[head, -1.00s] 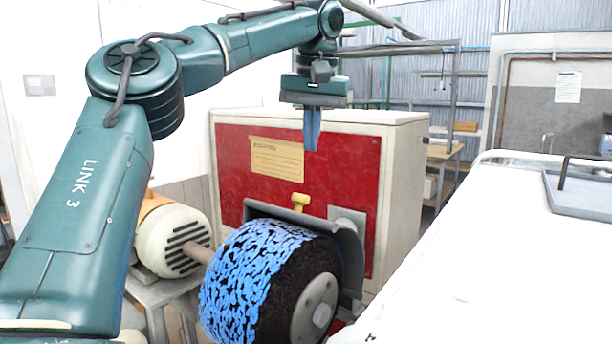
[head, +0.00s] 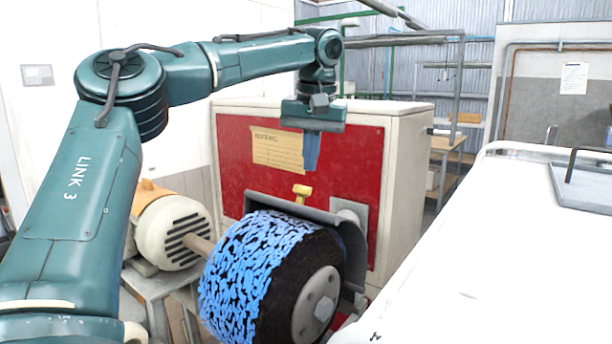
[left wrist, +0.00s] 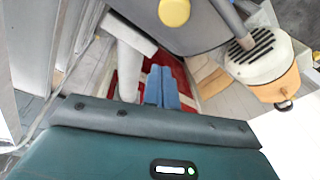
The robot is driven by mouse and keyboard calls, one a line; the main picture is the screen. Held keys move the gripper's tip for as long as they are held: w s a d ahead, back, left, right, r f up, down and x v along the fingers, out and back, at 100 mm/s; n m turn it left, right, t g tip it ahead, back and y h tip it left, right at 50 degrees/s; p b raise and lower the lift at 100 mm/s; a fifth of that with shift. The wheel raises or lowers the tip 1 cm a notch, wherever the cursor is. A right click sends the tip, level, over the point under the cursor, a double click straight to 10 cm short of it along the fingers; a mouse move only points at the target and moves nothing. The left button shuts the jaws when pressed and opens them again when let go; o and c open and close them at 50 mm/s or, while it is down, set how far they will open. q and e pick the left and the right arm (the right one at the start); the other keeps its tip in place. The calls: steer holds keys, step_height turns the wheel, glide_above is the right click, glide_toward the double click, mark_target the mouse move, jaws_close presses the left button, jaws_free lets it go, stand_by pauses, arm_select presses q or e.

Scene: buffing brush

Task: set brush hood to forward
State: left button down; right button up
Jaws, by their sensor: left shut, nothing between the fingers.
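The grey brush hood (head: 354,257) curves behind and over the back of the blue and black buffing brush (head: 255,272). A yellow knob (head: 302,191) stands up from the hood's top edge. My left gripper (head: 311,168) points down, shut and empty, above the knob and apart from it, in front of the red panel in the head view. In the left wrist view the shut blue fingers (left wrist: 162,70) show over the red panel. The hood (left wrist: 140,28) and its yellow knob (left wrist: 174,12) are at the top there, clear of the fingers. My right gripper is not in view.
The cream machine cabinet with a red front panel (head: 352,160) stands behind the brush. A cream motor (head: 172,232) is at the left of the brush, joined by a shaft. A white surface (head: 480,250) fills the right side.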

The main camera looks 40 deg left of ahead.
arm_select(q)
steer(key=f, duration=0.4)
steer(key=shift+w+a, duration=0.15)
steer(key=shift+a, duration=0.15)
steer(key=s+d, duration=0.1)
steer(key=s+r, duration=0.1)
steer(key=shift+s+d+r, duration=0.1)
steer(key=shift+s+d, duration=0.25)
steer(key=shift+d, duration=0.05)
steer(key=shift+s+d, duration=0.2)
steer(key=shift+s, duration=0.1)
